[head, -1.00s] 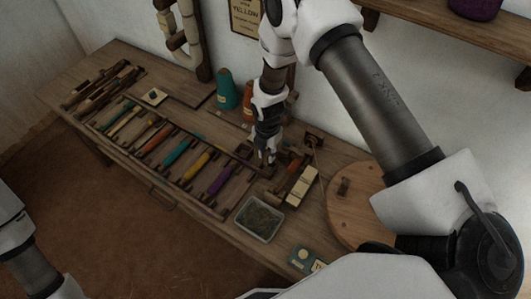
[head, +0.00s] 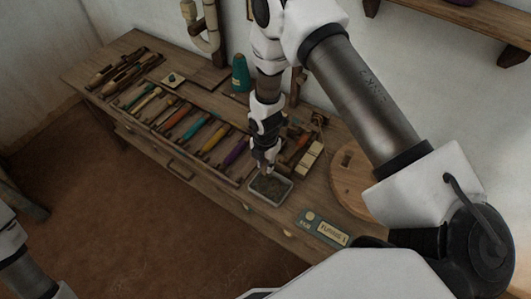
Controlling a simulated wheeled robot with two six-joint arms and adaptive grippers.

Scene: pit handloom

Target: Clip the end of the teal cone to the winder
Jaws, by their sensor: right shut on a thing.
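The teal cone (head: 240,74) stands upright at the back of the bench, left of my right arm. The winder, a small wooden device with a pale block (head: 311,159), sits to the right of my right gripper. My right gripper (head: 264,172) points down at the back edge of a small grey tray (head: 269,199) with dark, fibrous contents. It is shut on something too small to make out. I cannot see a thread from the teal cone. Of my left arm only links show at the lower left; its gripper is out of view.
A rack of coloured bobbins (head: 200,130) lies left of the gripper, with wooden shuttles (head: 125,70) beyond. A round wooden disc (head: 352,183) lies to the right. A green labelled card (head: 323,228) lies near the front edge. A wall shelf (head: 480,30) is at upper right.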

